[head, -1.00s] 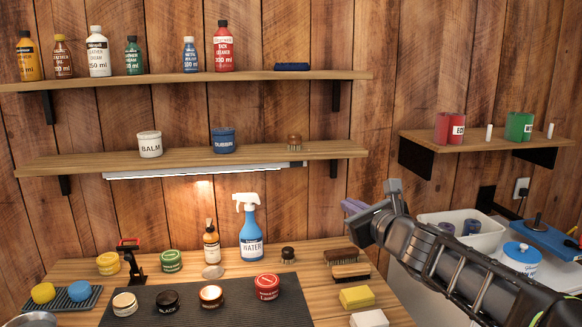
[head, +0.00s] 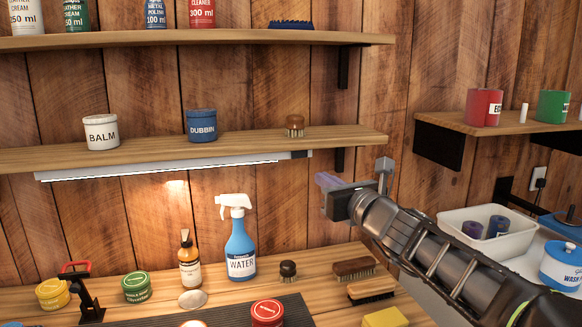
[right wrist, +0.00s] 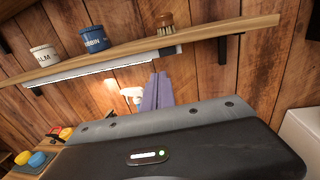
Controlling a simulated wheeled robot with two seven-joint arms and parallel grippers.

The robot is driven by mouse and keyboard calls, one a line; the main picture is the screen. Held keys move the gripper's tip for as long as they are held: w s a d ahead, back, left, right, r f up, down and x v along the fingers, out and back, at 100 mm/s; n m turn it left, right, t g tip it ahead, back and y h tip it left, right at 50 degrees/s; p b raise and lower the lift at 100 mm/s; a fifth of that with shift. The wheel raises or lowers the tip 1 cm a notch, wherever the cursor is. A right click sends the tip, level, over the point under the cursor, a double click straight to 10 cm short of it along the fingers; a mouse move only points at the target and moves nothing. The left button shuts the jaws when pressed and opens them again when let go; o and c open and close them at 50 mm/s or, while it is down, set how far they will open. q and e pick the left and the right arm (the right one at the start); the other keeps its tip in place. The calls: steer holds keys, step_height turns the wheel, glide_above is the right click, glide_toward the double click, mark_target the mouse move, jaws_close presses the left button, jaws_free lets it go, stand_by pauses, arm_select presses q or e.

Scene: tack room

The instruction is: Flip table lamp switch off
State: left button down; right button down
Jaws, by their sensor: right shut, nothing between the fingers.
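A long, slim white lamp (head: 170,170) is fixed under the lower shelf, and a warm glow on the wall below it shows that it is lit. A small dark block (head: 300,154) sits at its right end; I cannot make out a switch lever on it. The lamp also shows in the right wrist view (right wrist: 105,71). My right gripper (head: 328,182) is shut and empty, below and a little right of that block, apart from it. Its purple fingers (right wrist: 157,90) point toward the wall in the right wrist view. My left gripper is not in view.
The lower shelf (head: 250,146) holds a balm jar (head: 101,133), a dubbin jar (head: 201,126) and a small brush (head: 295,126). A blue spray bottle (head: 240,248) stands on the bench below. A shelf bracket (head: 340,160) hangs close to the gripper.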

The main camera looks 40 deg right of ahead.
steer(key=shift+s+r, duration=0.1)
steer(key=shift+s, duration=0.05)
steer(key=p, duration=0.1)
glide_toward(292, 158)
steer(key=w, duration=0.3)
steer(key=w+d, duration=0.1)
steer(key=w, duration=0.2)
steer(key=shift+w+d, duration=0.2)
steer(key=shift+w, duration=0.15)
